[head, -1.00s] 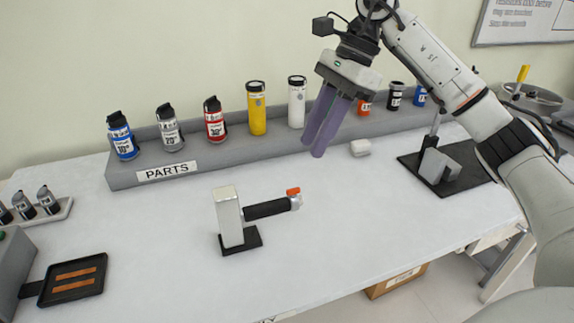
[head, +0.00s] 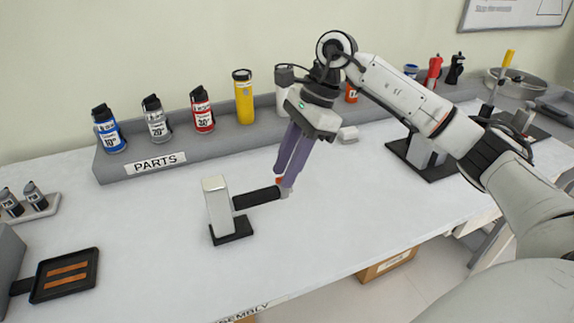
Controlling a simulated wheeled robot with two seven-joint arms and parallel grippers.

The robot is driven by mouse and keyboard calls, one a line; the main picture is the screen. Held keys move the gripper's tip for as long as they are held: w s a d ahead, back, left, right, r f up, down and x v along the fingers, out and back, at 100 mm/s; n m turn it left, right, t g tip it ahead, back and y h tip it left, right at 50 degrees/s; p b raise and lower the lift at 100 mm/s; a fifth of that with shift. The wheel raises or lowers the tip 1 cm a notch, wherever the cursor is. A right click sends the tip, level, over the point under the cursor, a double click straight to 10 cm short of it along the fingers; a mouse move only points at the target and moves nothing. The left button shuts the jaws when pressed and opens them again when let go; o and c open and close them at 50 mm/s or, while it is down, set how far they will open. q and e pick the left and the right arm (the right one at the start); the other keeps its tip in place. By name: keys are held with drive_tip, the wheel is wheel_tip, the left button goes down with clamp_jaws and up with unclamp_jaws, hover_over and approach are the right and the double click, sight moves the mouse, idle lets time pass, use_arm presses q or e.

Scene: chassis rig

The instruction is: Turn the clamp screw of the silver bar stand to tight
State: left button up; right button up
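The silver bar stand (head: 217,207) is a silver upright block on a black base plate, standing on the table at centre left. A black bar (head: 257,197) sticks out from it to the right and ends in a small grey clamp piece. The orange clamp screw (head: 280,181) shows only as a small patch there, mostly hidden by my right gripper. My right gripper (head: 285,183) reaches down with its purple fingertips at the screw. I cannot tell whether the fingers touch or grip it. My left gripper is not in view.
A grey PARTS ledge (head: 230,143) with several bottles runs behind. Another dark-based stand (head: 418,158) is on the right, partly behind my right arm. A black tray (head: 66,275) lies at front left. The table in front of the bar stand is clear.

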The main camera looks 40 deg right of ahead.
clamp_jaws()
drive_tip(key=shift+m, duration=0.4)
drive_tip(key=shift+s+m+t+h+b, duration=0.15)
drive_tip(key=shift+m+t+h+b, duration=0.25)
drive_tip(key=shift+m, duration=0.6)
drive_tip(key=m+t, duration=0.1)
drive_tip(key=m, duration=0.1)
drive_tip(key=m+b, duration=0.1)
drive_tip(key=m, duration=0.1)
drive_tip(key=shift+s+a+m+t+h, duration=0.1)
drive_tip(key=shift+a+m+t+h, duration=0.1)
drive_tip(key=shift+m+t+h, duration=0.15)
drive_tip(key=m, duration=0.1)
drive_tip(key=m+h+b, duration=0.1)
drive_tip(key=m, duration=0.1)
drive_tip(key=m+t+h, duration=0.1)
drive_tip(key=m, duration=0.1)
drive_tip(key=shift+s+a, duration=0.1)
drive_tip(key=shift+a, duration=0.15)
drive_tip(key=m+h, duration=0.1)
drive_tip(key=m, duration=0.2)
drive_tip(key=shift+a+m+b, duration=0.15)
drive_tip(key=shift+m+b, duration=0.1)
drive_tip(key=shift+b, duration=0.15)
drive_tip(key=shift+m+h, duration=0.45)
drive_tip(key=shift+m, duration=0.45)
